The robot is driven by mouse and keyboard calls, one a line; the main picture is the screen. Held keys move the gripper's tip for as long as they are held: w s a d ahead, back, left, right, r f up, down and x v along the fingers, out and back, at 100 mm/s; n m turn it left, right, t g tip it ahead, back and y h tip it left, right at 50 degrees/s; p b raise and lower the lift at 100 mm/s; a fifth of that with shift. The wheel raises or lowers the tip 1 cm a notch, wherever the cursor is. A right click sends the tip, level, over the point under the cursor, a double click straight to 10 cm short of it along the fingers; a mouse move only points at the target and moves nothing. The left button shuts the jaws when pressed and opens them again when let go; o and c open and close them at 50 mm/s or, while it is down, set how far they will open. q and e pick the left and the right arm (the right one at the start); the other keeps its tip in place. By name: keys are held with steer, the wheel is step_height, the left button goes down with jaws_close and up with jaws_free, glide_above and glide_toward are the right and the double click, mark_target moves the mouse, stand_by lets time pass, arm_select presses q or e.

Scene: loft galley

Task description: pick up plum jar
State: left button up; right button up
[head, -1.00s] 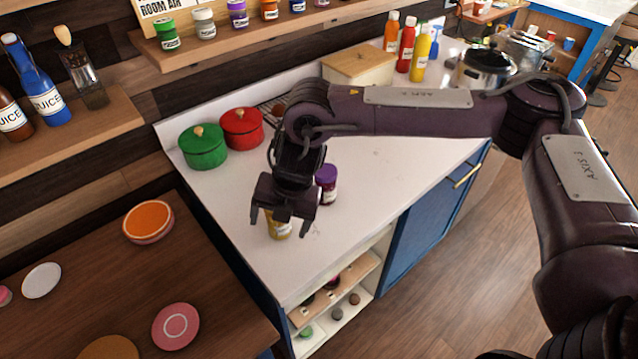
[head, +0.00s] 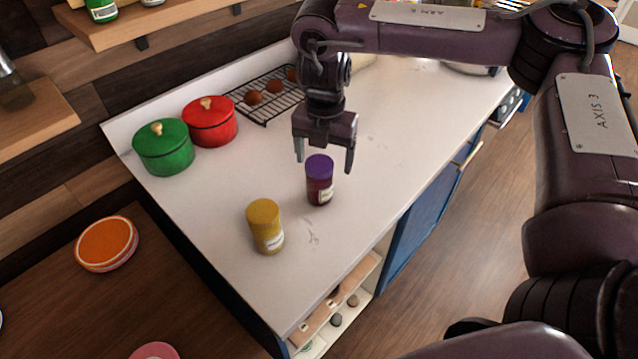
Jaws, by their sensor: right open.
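The plum jar (head: 320,181), dark with a purple lid and a pale label, stands upright on the white counter. My right gripper (head: 324,162) points down over it, open, with one finger to each side of the lid in the picture. The fingertips are near lid height, and the jaws hold nothing. I cannot tell whether a finger touches the jar. My left gripper is not in view.
A yellow jar (head: 265,227) stands on the counter (head: 232,200) left of and nearer than the plum jar. A green pot (head: 164,148), a red pot (head: 210,122) and a wire rack (head: 262,96) with brown round items line the back. The counter's right side is clear.

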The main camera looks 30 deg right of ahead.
mark_target(319, 182)
steer(key=f, duration=0.2)
steer(key=shift+w+a+f, duration=0.15)
steer(key=shift+a+f, duration=0.15)
steer(key=shift+a, duration=0.1)
step_height(319, 182, down, 2)
steer(key=shift+f+p, duration=0.2)
steer(key=shift+p, duration=0.3)
steer(key=shift+c, duration=0.8)
steer(key=c, duration=0.5)
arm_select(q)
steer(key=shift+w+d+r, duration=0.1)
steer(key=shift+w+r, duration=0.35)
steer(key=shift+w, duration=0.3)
arm_select(e)
steer(key=shift+w, duration=0.1)
steer(key=c, duration=0.6)
steer(key=shift+r, duration=0.1)
steer(key=shift+c, duration=0.2)
